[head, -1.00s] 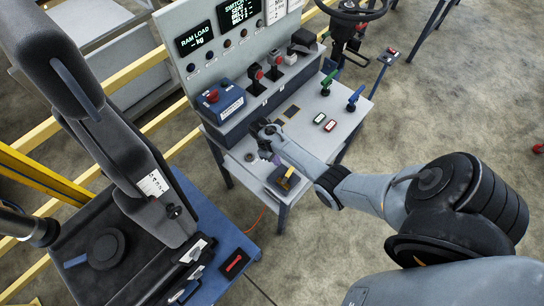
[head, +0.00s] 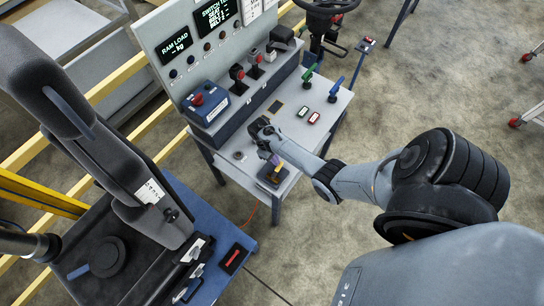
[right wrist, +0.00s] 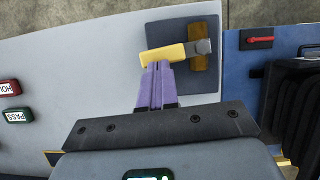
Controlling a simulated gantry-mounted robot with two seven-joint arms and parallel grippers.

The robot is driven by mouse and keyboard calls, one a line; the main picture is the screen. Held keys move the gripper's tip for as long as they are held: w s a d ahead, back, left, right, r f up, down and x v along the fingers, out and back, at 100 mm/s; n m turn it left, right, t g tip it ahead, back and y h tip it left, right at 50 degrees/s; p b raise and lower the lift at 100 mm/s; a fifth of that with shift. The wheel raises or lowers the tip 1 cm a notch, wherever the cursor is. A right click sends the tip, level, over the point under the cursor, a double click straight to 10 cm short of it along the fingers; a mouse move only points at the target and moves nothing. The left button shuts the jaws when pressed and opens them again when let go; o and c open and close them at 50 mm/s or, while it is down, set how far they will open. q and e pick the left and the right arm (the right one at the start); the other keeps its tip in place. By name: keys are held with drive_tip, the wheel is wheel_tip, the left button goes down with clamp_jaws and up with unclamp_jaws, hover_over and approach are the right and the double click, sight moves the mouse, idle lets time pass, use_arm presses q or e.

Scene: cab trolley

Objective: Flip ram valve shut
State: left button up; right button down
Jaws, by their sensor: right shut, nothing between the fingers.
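The valve with a yellow lever (right wrist: 163,55) sits on a dark square plate (right wrist: 182,28) at the near corner of the light table. The lever lies sideways across the plate in the right wrist view, with a grey piece at its right end. In the head view the dark plate (head: 272,179) is partly covered by my gripper. My right gripper (head: 274,159) is shut and empty, its purple fingers (right wrist: 157,72) close together. Their tips are at the lever's left part; I cannot tell whether they touch it. My left gripper is not in view.
Green (head: 308,75) and blue (head: 336,88) levers and two small label blocks stand farther along the table. A blue box with a red button (head: 205,101) stands behind. A black seat (head: 120,160) and blue platform (head: 230,228) are at the left. Open floor lies right.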

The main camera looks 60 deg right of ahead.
drive_tip(key=shift+s+r+m, duration=0.15)
drive_tip(key=shift+s+m, duration=0.05)
drive_tip(key=shift+m, duration=0.2)
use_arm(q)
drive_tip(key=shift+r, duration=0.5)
use_arm(e)
drive_tip(key=shift+d+f, duration=0.1)
drive_tip(key=shift+f, duration=0.1)
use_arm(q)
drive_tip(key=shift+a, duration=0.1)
